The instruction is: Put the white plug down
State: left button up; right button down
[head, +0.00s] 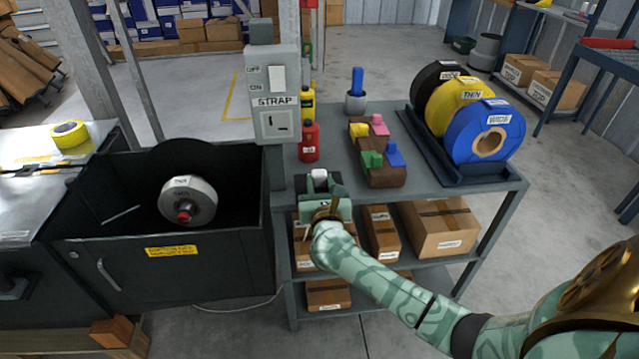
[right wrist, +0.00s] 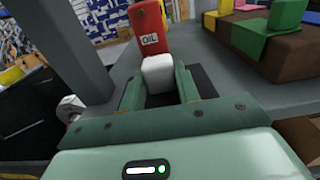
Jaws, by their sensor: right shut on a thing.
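My right gripper (head: 318,184) is shut on the white plug (head: 319,174) at the front left of the grey cart top (head: 460,190). In the right wrist view the white plug (right wrist: 158,70) sits between the two green fingers, its rounded white top showing and its lower part hidden. A dark square patch (right wrist: 203,84) shows on the cart top around and behind the fingers. I cannot tell whether the plug touches it. My left gripper is not in view.
A red oil bottle (head: 309,143) stands close behind the plug. To the right, brown blocks (head: 385,176) hold yellow, pink, green and blue plugs. Large strap reels (head: 487,131) stand at the back right. The grey strap switch box (head: 274,95) rises at the left.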

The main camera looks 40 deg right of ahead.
jog(key=shift+s+f, duration=0.1)
jog(key=shift+f, duration=0.3)
jog(key=c, duration=1)
grip_release()
jog(key=shift+f, duration=0.1)
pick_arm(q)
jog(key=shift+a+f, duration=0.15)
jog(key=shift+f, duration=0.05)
pick_arm(e)
jog(key=shift+a+f, duration=0.1)
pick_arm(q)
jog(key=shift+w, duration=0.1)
pick_arm(e)
jog(key=shift+s+a+r+p, duration=0.2)
jog(key=shift+s+r+p, duration=0.15)
jog(key=shift+r+p, duration=0.25)
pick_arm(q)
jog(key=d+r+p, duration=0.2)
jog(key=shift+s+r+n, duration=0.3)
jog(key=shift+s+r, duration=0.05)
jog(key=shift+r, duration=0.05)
pick_arm(e)
jog(key=v, duration=1.1)
jog(key=shift+r, duration=0.2)
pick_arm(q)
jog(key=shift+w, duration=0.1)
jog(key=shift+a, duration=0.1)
